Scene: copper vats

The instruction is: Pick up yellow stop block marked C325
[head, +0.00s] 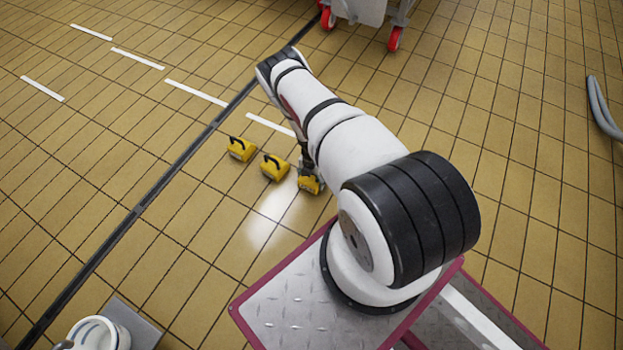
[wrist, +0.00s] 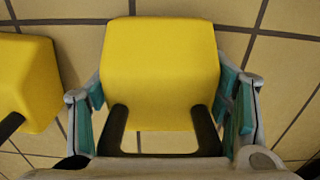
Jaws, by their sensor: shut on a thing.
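Three yellow blocks with black handles show in a row in the head view: a left one (head: 240,149), a middle one (head: 274,167) and a right one (head: 311,186). My gripper (head: 308,172) is at the right block, partly hidden by my arm. In the wrist view my gripper (wrist: 163,108) is shut on this yellow block (wrist: 160,62), with teal pads at both sides and the black handle towards the camera. Another yellow block (wrist: 30,80) is at the left edge, apart from it. No C325 marking is readable. I cannot tell whether the held block touches the floor.
The tan tiled floor (head: 190,250) is mostly open. A dark drain channel (head: 140,205) crosses the left side, with white line dashes (head: 197,93) beyond. A wheeled cart (head: 362,10) stands at the top. A grey hose (head: 603,108) lies at the right edge.

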